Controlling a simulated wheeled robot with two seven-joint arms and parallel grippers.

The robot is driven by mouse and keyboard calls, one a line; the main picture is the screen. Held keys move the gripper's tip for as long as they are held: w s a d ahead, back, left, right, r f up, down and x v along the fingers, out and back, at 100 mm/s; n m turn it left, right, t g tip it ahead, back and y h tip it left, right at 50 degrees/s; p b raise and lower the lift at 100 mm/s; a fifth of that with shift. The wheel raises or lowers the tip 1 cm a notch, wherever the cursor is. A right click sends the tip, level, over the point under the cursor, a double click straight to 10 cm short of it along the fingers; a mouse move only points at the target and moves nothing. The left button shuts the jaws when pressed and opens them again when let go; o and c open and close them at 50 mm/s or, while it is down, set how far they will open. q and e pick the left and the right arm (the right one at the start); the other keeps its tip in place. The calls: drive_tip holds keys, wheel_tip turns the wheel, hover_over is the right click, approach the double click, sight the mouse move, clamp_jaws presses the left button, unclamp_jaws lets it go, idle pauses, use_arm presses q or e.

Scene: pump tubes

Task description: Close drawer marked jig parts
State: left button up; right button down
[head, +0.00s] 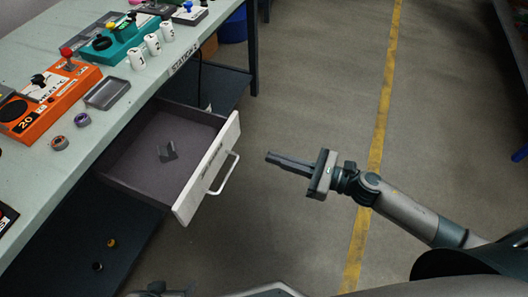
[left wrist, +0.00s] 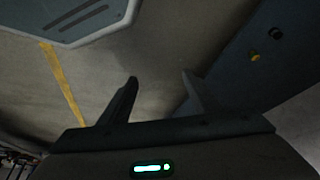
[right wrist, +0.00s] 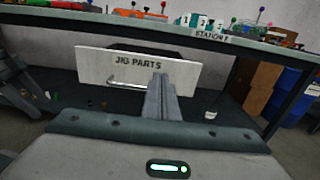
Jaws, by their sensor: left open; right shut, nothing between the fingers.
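The drawer (head: 208,170) under the workbench is pulled out, with its white front and bar handle (head: 226,174) facing right in the head view. Its front (right wrist: 95,66) reads "JIG PARTS" in the right wrist view. A small dark grey bracket-like part (head: 167,151) lies inside. My right gripper (head: 268,157) is shut and empty, pointing at the drawer front with a gap between them. Its closed fingers (right wrist: 158,82) overlap the right part of the front in the right wrist view. My left gripper (left wrist: 160,78) is open and empty; the head view shows only a sliver of that arm at the bottom edge.
The bench top (head: 120,110) holds an orange control box (head: 45,100), a teal box (head: 115,42), a grey tray (head: 107,93) and white numbered cups. A dark lower shelf (head: 75,245) carries small rings. The floor right of the drawer is clear, with a yellow line (head: 380,110).

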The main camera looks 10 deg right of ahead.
drive_tip(key=p, duration=0.2)
approach(221, 140)
drive_tip(key=x, duration=0.5)
drive_tip(key=shift+a, duration=0.15)
drive_tip(key=shift+w+a, duration=0.35)
drive_tip(key=shift+a, duration=0.1)
use_arm(q)
drive_tip(key=s+a+g, duration=0.1)
drive_tip(key=s+a+g+y, duration=0.1)
drive_tip(key=a, duration=0.1)
drive_tip(key=shift+s+a, duration=0.2)
drive_tip(key=shift+w+d+r, duration=0.1)
drive_tip(key=shift+d, duration=0.05)
use_arm(e)
drive_tip(key=shift+w+a, duration=0.1)
